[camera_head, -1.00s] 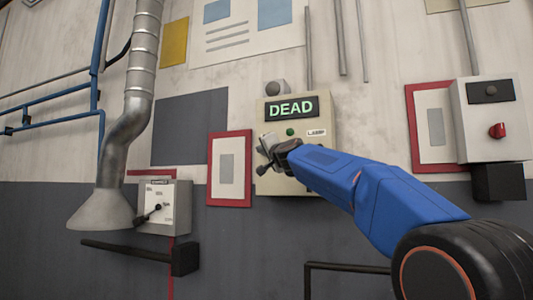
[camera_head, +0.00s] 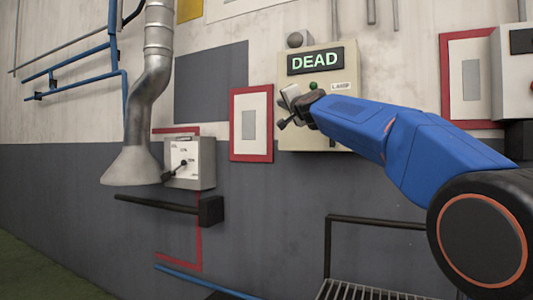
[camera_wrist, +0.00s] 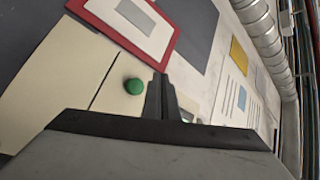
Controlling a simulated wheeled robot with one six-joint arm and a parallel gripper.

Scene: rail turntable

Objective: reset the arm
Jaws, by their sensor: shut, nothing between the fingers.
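My arm is blue and reaches in from the right in the head view. My gripper (camera_head: 286,108) is in front of the left part of a cream wall box (camera_head: 345,130) with a lit "DEAD" sign (camera_head: 316,60). The gripper is shut and empty. In the wrist view its dark fingers (camera_wrist: 163,98) are together, just right of a green button (camera_wrist: 134,86) on the box. The green button also shows in the head view (camera_head: 313,86). I cannot tell whether the fingers touch the box.
A grey lever box (camera_head: 203,165) and a metal duct (camera_head: 155,90) stand left on the wall. A red-framed panel (camera_head: 236,150) is beside the cream box. A black rail (camera_head: 328,245) and a grating (camera_head: 350,291) are below. The floor at lower left looks clear.

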